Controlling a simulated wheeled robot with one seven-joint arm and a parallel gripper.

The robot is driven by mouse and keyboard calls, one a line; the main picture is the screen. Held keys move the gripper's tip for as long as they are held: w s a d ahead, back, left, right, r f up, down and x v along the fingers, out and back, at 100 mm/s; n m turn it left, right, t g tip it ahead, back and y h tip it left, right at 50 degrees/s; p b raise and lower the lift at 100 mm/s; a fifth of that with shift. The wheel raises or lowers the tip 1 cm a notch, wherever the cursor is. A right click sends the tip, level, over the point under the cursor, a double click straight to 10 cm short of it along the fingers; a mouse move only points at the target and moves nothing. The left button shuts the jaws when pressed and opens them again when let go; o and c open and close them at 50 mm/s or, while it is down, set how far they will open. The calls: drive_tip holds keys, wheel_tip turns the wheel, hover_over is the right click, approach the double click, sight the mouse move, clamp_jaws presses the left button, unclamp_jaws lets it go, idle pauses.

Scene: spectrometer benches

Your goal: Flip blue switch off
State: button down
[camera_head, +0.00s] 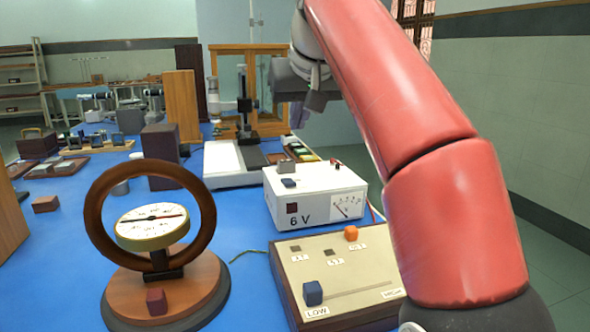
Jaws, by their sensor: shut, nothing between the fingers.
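A white power supply box (283,207) marked "6 V" stands on the blue bench. A small dark blue switch (289,183) sits on its top, near the front left edge. Its exact tilt is too small to tell. A larger blue block (313,293) sits on the beige panel box (360,280) in front, at the left end of a slot. My gripper (318,100) shows as a dark grey shape at the end of my red arm. It is above and behind the power supply in the picture, apart from both blue parts, with its fingers shut and empty.
A round compass dial (152,226) in a brown ring stands at front left. A small grey block (286,166) and a meter (346,206) are on the power supply. A white-based instrument (224,160) stands behind. Bare blue bench (235,215) lies left of the supply.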

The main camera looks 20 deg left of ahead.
hover_over(289, 182)
drive_tip(key=f, duration=0.8)
drive_tip(key=shift+s+d+f, duration=0.1)
drive_tip(key=shift+s+d, duration=0.15)
drive_tip(key=shift+s, duration=0.05)
drive_tip(key=f, duration=0.1)
drive_tip(key=b, duration=0.1)
drive_tip(key=f, duration=0.1)
drive_tip(key=shift+s+d+f+b, duration=0.1)
drive_tip(key=shift+s+f+b, duration=0.15)
drive_tip(key=shift+f+b, duration=0.15)
drive_tip(key=shift+f, duration=0.45)
drive_tip(key=shift+d+f, duration=0.1)
drive_tip(key=f+b, duration=0.1)
drive_tip(key=b, duration=0.2)
drive_tip(key=shift+s+f, duration=0.1)
drive_tip(key=shift+s, duration=0.05)
drive_tip(key=shift+d+t+y, duration=0.1)
drive_tip(key=shift+t+y, duration=0.2)
drive_tip(key=shift+t, duration=0.1)
drive_tip(key=shift+r+p, duration=1)
drive_tip(key=shift+r, duration=0.15)
